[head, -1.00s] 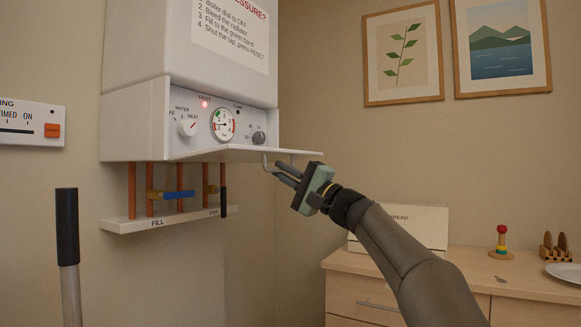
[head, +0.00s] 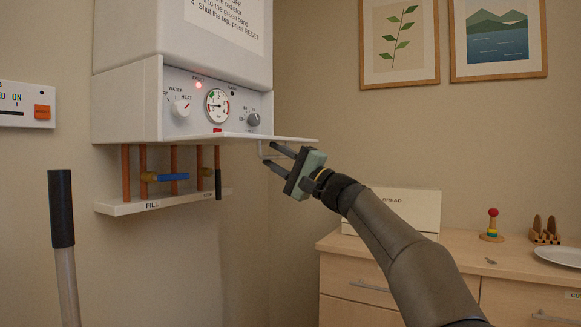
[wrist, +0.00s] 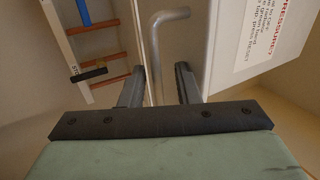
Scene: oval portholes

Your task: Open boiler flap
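The white boiler flap (head: 285,138) is hinged down below the control panel and stands out about level, with the dials above it uncovered. Its grey bent handle (head: 261,151) hangs beneath the flap; the handle also shows in the wrist view (wrist: 155,55). My gripper (head: 268,155) is open under the flap's outer part, close to the handle. In the wrist view the handle appears between the two spread fingers (wrist: 158,88), with gaps at both sides. I cannot tell whether either finger touches it.
The panel has a pressure gauge (head: 217,103), knobs and a red button (head: 217,130). Copper pipes with a blue tap (head: 172,177) and a FILL shelf (head: 160,203) sit below. A drawer unit (head: 345,270) stands right, with a bread box (head: 405,207).

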